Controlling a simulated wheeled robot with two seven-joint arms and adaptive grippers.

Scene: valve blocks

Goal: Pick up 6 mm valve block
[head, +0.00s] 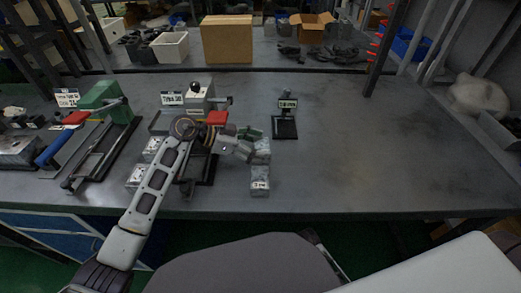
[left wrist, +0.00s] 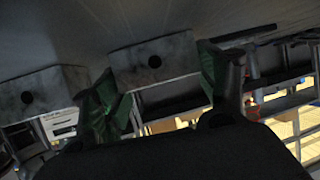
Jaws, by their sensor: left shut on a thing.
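My left gripper (head: 247,143) reaches in from the left over the table, at the far end of a short column of grey metal blocks. Its green-padded fingers show in the left wrist view (left wrist: 160,95). They are shut on a grey valve block (left wrist: 154,62) with a dark round hole, which also shows in the head view (head: 263,145). I cannot read a size on this block. A second holed block (left wrist: 38,88) lies to its left in the wrist view. The nearest block of the column (head: 260,187) carries a white label, too small to read surely. My right gripper is out of view.
A small black stand with a label (head: 285,128) is just right of the column. The right of the table (head: 390,150) is clear.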

